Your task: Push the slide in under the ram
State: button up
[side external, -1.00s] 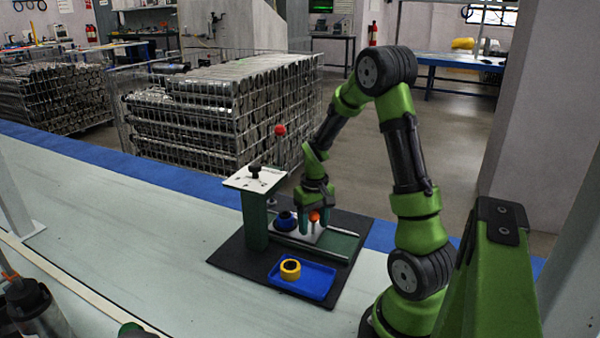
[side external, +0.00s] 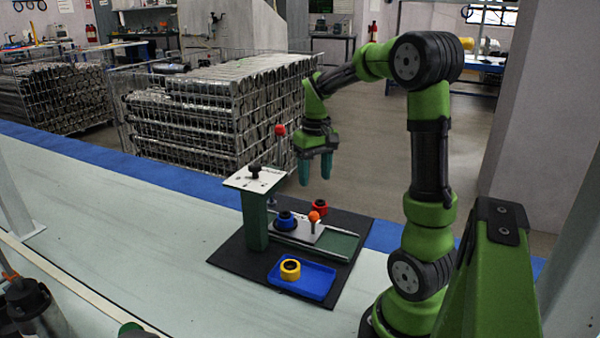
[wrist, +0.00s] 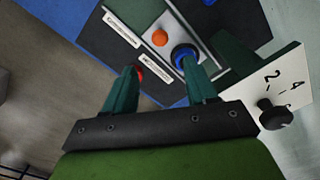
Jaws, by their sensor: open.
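The slide (side external: 309,237) is a light grey plate on a green track, with an orange knob (side external: 314,217) and a blue ring-shaped part (side external: 286,221) on it. It sits close beside the green press post (side external: 256,225). The press has a white top plate (side external: 243,183) with a black knob and a red-balled lever (side external: 279,130). I cannot tell whether the blue part is exactly under the ram. My gripper (side external: 317,178) is open and empty, raised above and behind the slide. The slide also shows in the wrist view (wrist: 208,67), beyond my fingertips (wrist: 160,80).
A red ring-shaped part (side external: 320,207) stands behind the slide. A blue tray (side external: 318,283) with a yellow ring (side external: 290,268) lies in front. All stand on a black mat (side external: 233,262).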

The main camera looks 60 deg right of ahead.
aim_at(316, 215)
notch_tip(316, 215, up, 2)
jog(key=shift+r, duration=0.1)
jog(key=shift+c, duration=0.2)
jog(key=s+a+f+t+h, duration=0.2)
jog(key=s+a+t+h, duration=0.1)
jog(key=s+a+t, duration=0.15)
jog(key=shift+g+y, duration=0.3)
jog(key=shift+g, duration=0.15)
jog(key=x, duration=1.1)
jog(key=d+x, duration=0.1)
jog(key=x, duration=0.4)
jog(key=shift+s+d+f, duration=0.1)
jog(key=shift+s, duration=0.1)
jog(key=shift+c, duration=0.5)
grip_shut()
